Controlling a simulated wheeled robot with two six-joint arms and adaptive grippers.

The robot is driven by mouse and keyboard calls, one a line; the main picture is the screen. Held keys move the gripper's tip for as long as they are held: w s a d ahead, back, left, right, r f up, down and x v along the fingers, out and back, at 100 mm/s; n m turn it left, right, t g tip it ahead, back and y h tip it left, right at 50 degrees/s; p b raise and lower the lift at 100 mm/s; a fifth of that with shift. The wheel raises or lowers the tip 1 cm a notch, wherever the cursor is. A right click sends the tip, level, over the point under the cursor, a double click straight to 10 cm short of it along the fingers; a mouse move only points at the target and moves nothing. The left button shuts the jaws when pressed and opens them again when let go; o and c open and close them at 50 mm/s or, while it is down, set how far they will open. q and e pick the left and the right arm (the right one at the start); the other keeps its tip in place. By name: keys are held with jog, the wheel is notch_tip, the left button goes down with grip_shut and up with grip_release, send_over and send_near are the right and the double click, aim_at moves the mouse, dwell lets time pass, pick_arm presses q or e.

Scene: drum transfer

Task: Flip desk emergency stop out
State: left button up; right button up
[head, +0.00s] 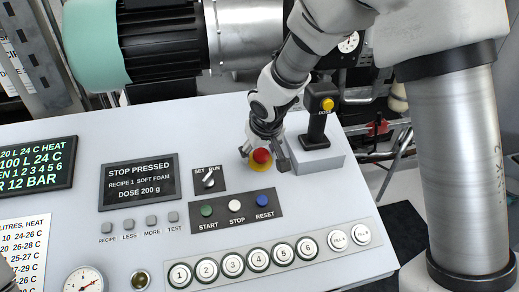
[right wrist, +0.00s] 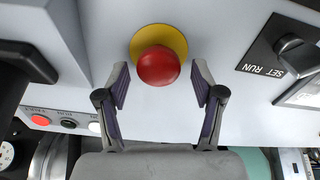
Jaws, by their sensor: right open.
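The emergency stop is a red mushroom button (head: 262,156) on a yellow round base (head: 259,166), on the sloping light desk panel. It also shows in the right wrist view (right wrist: 157,67), with its yellow ring behind it. My right gripper (head: 265,158) is open, with one finger on each side of the red button. In the right wrist view (right wrist: 160,84) gaps show between both fingers and the button. The display (head: 140,181) reads STOP PRESSED. My left gripper cannot be made out.
Left of the stop is a SET/RUN switch (head: 209,179). Below it are the START, STOP and RESET buttons (head: 235,206), then a row of numbered buttons (head: 258,260). Close on the right stands a grey box with a black lever (head: 319,115). A gauge (head: 84,281) is at lower left.

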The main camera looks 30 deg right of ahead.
jog(key=shift+s+r, duration=0.15)
jog(key=shift+s, duration=0.05)
jog(key=shift+s+r, duration=0.15)
jog(key=shift+s, duration=0.15)
jog(key=c, duration=0.5)
jog(key=shift+s, duration=0.1)
grip_shut()
jog(key=shift+r+p, duration=0.3)
jog(key=shift+r, duration=0.4)
jog(key=o, duration=0.5)
grip_release()
jog(key=shift+a+f, duration=0.1)
jog(key=d+v, duration=0.1)
jog(key=v, duration=1.1)
jog(key=shift+a, duration=0.45)
